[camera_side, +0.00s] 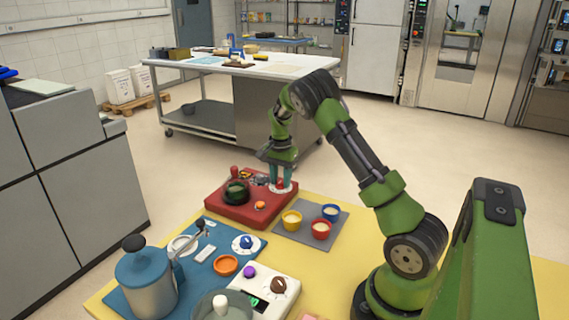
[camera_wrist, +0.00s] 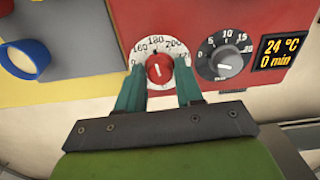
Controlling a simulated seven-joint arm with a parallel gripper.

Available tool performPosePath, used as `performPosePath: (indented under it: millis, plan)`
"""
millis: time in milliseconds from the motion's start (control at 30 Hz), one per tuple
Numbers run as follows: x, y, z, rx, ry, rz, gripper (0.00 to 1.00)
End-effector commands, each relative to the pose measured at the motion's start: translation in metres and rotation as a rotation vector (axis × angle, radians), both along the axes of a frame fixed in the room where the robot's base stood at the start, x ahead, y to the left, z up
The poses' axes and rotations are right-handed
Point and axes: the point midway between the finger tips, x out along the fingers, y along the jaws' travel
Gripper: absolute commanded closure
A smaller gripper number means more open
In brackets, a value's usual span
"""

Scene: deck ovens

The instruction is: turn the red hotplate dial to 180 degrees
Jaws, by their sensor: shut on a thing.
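The red dial (camera_wrist: 158,68) sits on a white round scale on the red hotplate (camera_side: 226,211). Numbers including 160, 180 and 220 show around its far side; 180 is near the top of the scale. A short light mark shows on the dial's face, but I cannot read its exact setting. My gripper (camera_wrist: 159,78) is shut on the red dial, one green finger on each side. In the side view my gripper (camera_side: 280,183) points down at the hotplate's right part, and the dial (camera_side: 280,184) shows between the fingers.
A black dial (camera_wrist: 220,57) and a display (camera_wrist: 282,47) reading 24 °C and 0 min are just right of the red dial. A dark pan (camera_side: 236,190) is on the hotplate. Yellow, red and blue cups (camera_side: 321,229) stand close by on a grey mat (camera_side: 292,236).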

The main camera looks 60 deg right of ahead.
Motion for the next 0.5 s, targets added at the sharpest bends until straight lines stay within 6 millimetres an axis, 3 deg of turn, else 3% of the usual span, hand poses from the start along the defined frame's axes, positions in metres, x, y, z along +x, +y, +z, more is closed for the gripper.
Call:
performPosePath:
  millis: [500]
  plan:
    - [-0.0001, -0.0001, 0.0000, 0.000, 0.000, -0.121, 0.94]
